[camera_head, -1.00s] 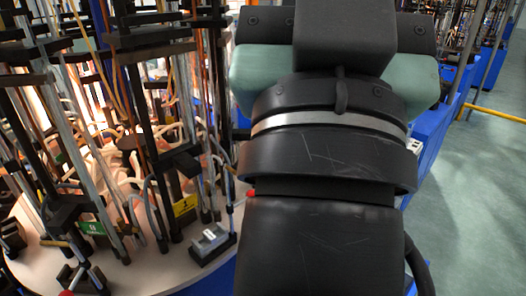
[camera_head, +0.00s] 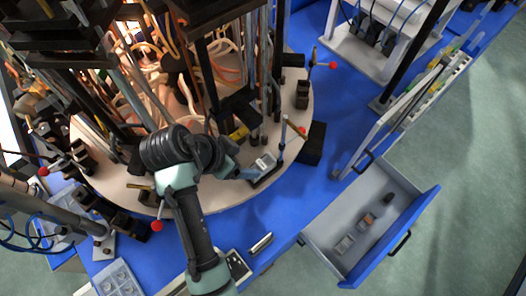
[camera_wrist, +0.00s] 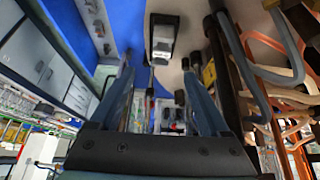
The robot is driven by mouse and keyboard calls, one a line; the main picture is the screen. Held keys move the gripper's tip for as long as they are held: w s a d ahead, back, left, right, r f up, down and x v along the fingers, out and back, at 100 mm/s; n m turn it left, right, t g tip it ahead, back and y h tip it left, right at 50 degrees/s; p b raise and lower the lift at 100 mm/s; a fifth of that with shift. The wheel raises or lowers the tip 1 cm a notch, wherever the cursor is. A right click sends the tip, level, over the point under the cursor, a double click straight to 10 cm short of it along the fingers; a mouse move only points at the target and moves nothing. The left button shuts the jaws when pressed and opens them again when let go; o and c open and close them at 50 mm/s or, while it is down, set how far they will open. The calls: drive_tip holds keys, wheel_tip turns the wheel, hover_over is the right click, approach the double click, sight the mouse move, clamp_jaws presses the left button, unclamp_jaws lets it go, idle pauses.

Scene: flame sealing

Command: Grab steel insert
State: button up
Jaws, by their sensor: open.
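A small silver metal block, which looks like the steel insert (camera_head: 264,162), sits in a black holder at the right front edge of the round table. In the wrist view a pale block in a black holder (camera_wrist: 163,32) shows ahead, at the top middle, beyond the fingertips. My gripper (camera_head: 246,172) is just left of the block in the head view. In the wrist view its two fingers stand apart with nothing held between them (camera_wrist: 160,75). Whether a fingertip touches the holder cannot be told.
The round table (camera_head: 140,198) carries dense black posts, rods and hoses close to my gripper. A black block (camera_head: 314,143) stands just right of the holder. An open drawer (camera_head: 325,222) with several small parts is at lower right. Blue surface (camera_head: 340,110) is partly clear.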

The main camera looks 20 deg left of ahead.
sight(260, 165)
drive_tip(key=p+x, duration=0.1)
drive_tip(key=x, duration=0.4)
drive_tip(key=shift+s+d+f, duration=0.1)
drive_tip(key=shift+s+f, duration=0.05)
drive_tip(key=shift+a+p+x, duration=0.15)
drive_tip(key=shift+p+x, duration=0.35)
drive_tip(key=shift+x, duration=0.95)
drive_tip(key=shift+a+p+x, duration=0.15)
drive_tip(key=shift+p+x, duration=0.3)
drive_tip(key=shift+x, duration=0.95)
drive_tip(key=shift+f, duration=0.1)
drive_tip(key=shift+c, duration=0.2)
clamp_jaws()
